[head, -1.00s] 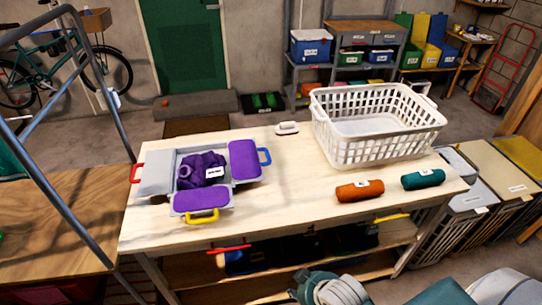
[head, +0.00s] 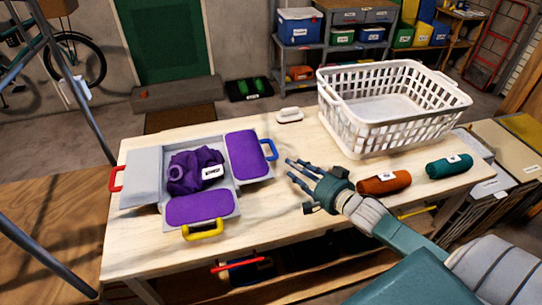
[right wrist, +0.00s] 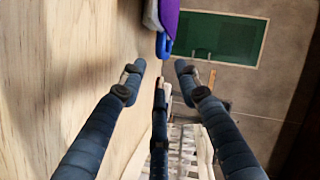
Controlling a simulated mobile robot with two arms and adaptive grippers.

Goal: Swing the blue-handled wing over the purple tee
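The purple tee (head: 194,172) lies bunched in the middle of a grey folding board with hinged wings. The blue-handled wing (head: 248,154) is at the board's right, purple-faced and laid out flat, with its blue handle (head: 270,150) pointing right. The yellow-handled wing (head: 201,208) lies at the front, purple-faced, and the plain grey red-handled wing (head: 141,178) is at the left. My right gripper (head: 298,175) is open and empty over the table, just right of and nearer than the blue handle. In the right wrist view the blue handle (right wrist: 165,46) shows beyond its spread fingers. My left gripper is out of view.
A white laundry basket (head: 385,130) stands at the table's back right. An orange roll (head: 384,183) and a teal roll (head: 449,166) lie near my right arm. A small white brush-like item (head: 289,116) lies at the back edge.

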